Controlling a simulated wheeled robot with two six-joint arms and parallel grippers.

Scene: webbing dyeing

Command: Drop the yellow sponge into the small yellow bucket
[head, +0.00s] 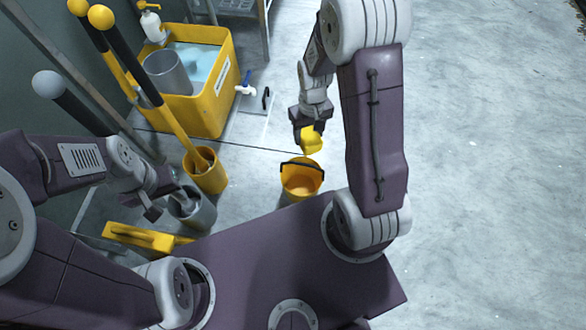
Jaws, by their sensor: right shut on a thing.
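The yellow sponge (313,141) is in my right gripper (307,134), which is shut on it. The gripper holds it up, just above and beyond the small yellow bucket (302,181) in the picture. The bucket stands upright on the floor with a dark handle across its far rim. Its orange-yellow inside shows from above and looks empty. The sponge and bucket appear apart. My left gripper (158,203) is at the left, over a grey cylindrical container (192,211). Its fingers are small and partly unclear, so I cannot tell whether they are open.
A large yellow tub (215,115) with bluish liquid and a grey cylinder (167,73) stands at the back left. A yellow holder (205,172) with a pole stands left of the bucket. A yellow block-like thing (140,237) lies front left. The floor (480,160) at right is clear.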

